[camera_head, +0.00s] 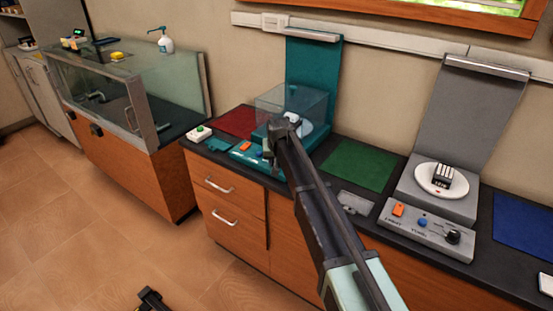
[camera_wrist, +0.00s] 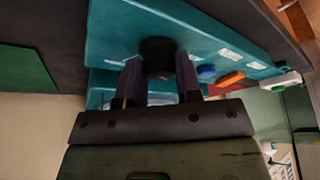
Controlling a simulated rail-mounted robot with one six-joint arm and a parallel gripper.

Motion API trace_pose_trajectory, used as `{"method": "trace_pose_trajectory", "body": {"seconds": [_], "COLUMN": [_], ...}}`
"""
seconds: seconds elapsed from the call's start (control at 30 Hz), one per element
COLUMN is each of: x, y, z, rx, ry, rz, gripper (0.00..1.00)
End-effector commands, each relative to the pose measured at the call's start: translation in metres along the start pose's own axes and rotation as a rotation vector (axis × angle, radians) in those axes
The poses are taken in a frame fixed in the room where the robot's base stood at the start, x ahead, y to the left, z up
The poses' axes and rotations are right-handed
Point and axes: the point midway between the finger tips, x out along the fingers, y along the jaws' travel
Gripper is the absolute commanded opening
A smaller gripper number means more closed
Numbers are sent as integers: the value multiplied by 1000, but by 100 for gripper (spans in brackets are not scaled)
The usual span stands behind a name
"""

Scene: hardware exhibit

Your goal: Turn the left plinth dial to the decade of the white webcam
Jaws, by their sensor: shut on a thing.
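The left plinth is teal, and its sloped front panel (camera_head: 243,154) carries an orange switch (camera_head: 245,146) and a blue button (camera_head: 259,154). Its black dial (camera_wrist: 158,52) shows in the wrist view between my two fingers. My gripper (camera_wrist: 159,72) is shut on that dial from both sides; in the head view my gripper (camera_head: 270,148) hides the dial. The white webcam (camera_head: 291,117) sits under a clear cover (camera_head: 300,100) on the plinth, partly hidden by my arm. The panel labels are too small to read, and the dial's pointer cannot be made out.
A grey plinth (camera_head: 428,237) with its own black dial (camera_head: 453,237) and a small device (camera_head: 441,176) on a white disc stands to the right. Red (camera_head: 235,122), green (camera_head: 357,168) and blue (camera_head: 523,220) mats lie on the counter. A small white box with a green button (camera_head: 200,132) is at the left end.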

Motion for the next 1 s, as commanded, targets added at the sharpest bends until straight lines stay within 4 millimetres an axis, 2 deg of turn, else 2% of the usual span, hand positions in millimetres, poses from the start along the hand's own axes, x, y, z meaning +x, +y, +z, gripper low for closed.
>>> {"method": "trace_pose_trajectory", "body": {"seconds": [0.4,0.93,0.97,1.0], "x": [0,0,0,0], "y": [-1,-1,-1,-1], "z": [0,1,1,1], "rx": [193,221,221,221], "ry": [-2,-2,-2,-2], "rz": [80,92,92,92], "gripper": [8,8,35,41]}}
